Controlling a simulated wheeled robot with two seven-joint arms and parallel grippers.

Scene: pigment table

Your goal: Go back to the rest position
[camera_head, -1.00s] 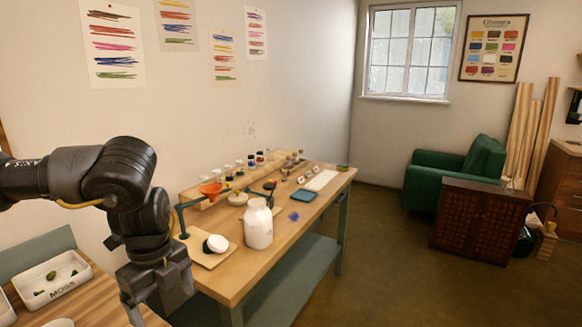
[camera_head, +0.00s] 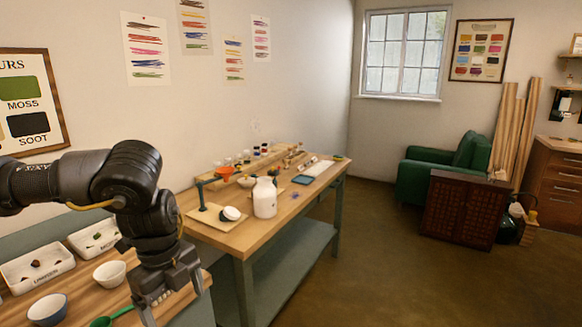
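My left gripper (camera_head: 172,298) hangs pointing down at the lower left, over the front wooden counter (camera_head: 188,299). Its two fingers look apart, with nothing seen between them. My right gripper is out of view. A white bowl (camera_head: 110,274), a blue-rimmed bowl (camera_head: 48,309) and a green scoop (camera_head: 115,318) are on the counter to the left of the gripper.
White labelled trays (camera_head: 38,267) stand behind the bowls. The long wooden workbench (camera_head: 240,237) holds a white jar (camera_head: 265,199), a round white lid (camera_head: 231,213) and several small bottles. A green armchair (camera_head: 438,167) and a dark cabinet (camera_head: 463,210) stand beyond open floor (camera_head: 375,255).

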